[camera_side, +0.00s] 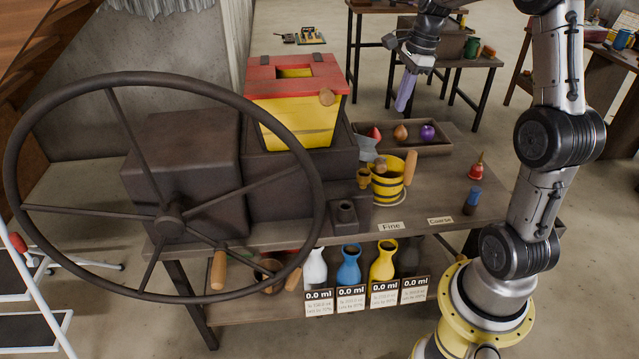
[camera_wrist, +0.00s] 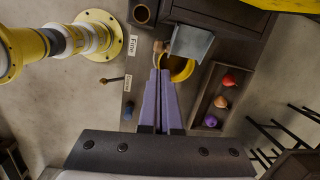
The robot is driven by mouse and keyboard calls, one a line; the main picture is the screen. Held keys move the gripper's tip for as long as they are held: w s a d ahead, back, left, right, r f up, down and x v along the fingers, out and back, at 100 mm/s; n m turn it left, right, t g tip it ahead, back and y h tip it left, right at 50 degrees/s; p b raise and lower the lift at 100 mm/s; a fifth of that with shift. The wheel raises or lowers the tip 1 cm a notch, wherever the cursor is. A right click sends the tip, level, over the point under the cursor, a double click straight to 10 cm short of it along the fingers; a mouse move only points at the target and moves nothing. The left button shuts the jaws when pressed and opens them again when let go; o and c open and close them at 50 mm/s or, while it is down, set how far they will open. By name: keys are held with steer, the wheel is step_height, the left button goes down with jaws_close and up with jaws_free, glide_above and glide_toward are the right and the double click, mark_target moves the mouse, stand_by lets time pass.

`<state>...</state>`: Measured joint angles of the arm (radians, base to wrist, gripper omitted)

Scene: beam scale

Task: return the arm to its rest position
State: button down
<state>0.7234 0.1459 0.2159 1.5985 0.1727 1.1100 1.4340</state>
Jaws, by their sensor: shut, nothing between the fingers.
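My gripper (camera_side: 404,92) hangs above the back right of the workbench in the side view, its purple fingers pointing down. In the wrist view its purple fingers (camera_wrist: 160,90) lie together, shut and empty. The fingers are apart from everything on the bench (camera_side: 462,214). The arm stands upright from its yellow base at the right and bends over at the top, partly out of frame.
A large dark wheel (camera_side: 170,219) fills the left. A yellow bucket (camera_side: 388,188), a tray (camera_side: 437,149) with several coloured items, a red bell-shaped item (camera_side: 477,171) and a blue item (camera_side: 472,198) stand on the bench. A red and yellow hopper (camera_side: 295,127) rises behind. Vases (camera_side: 349,266) stand below.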

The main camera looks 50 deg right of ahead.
steer(key=s+a+r+n+t, duration=0.15)
steer(key=a+r+n, duration=0.25)
steer(key=a, duration=0.5)
steer(key=s+a+r+n+t, duration=0.1)
steer(key=s+a+r+n, duration=0.3)
steer(key=a, duration=0.5)
steer(key=s+a+f+n, duration=0.2)
steer(key=s+n, duration=0.3)
steer(key=n, duration=0.3)
steer(key=s+a+f+n+t, duration=0.1)
steer(key=s+a+f+n, duration=0.2)
steer(key=n, duration=0.6)
steer(key=s+a, duration=0.2)
steer(key=s, duration=0.1)
steer(key=shift+s+f+n+h, duration=0.15)
steer(key=shift+s+n+h, duration=0.15)
steer(key=shift+h, duration=0.1)
